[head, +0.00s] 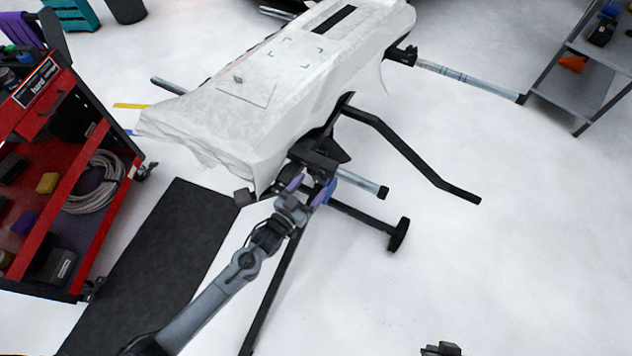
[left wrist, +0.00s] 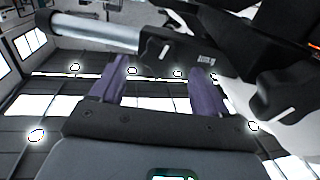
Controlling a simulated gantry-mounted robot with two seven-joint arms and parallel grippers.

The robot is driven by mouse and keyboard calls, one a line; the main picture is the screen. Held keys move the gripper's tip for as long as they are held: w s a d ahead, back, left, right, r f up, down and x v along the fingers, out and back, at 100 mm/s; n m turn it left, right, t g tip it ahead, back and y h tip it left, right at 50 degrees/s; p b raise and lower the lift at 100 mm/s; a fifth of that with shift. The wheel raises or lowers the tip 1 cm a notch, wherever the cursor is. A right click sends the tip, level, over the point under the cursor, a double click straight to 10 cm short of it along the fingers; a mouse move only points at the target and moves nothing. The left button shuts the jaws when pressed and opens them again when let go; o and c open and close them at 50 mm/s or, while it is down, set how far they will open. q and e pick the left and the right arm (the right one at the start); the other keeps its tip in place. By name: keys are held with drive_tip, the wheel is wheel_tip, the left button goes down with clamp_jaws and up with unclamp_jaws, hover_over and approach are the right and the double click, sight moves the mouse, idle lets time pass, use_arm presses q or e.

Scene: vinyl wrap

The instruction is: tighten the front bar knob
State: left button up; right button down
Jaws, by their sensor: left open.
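My left gripper (head: 309,187) is open under the near end of the covered stand, beside the front bar (head: 362,184), a silver tube with a dark end cap. In the left wrist view, the purple fingers of the left gripper (left wrist: 155,75) are spread apart. A black knob with a white mark (left wrist: 168,46) shows just past the fingertips, roughly between them, with no visible contact. The bar (left wrist: 95,31) runs into the black clamp there. A second white-marked black knob (left wrist: 283,112) is at right. In the head view I cannot make out the knob. A dark piece at the bottom edge may be my right gripper (head: 441,348); its jaws are unclear.
A white sheet (head: 190,118) drapes over the stand and hangs at its near end. Black stand legs (head: 415,160) reach out to the right and below. A red cart (head: 85,205) and a dark mat (head: 150,265) lie left.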

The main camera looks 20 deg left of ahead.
sight(317, 179)
use_arm(q)
drive_tip(key=shift+b+x, duration=0.4)
drive_tip(key=shift+x, duration=1.25)
drive_tip(key=c, duration=1)
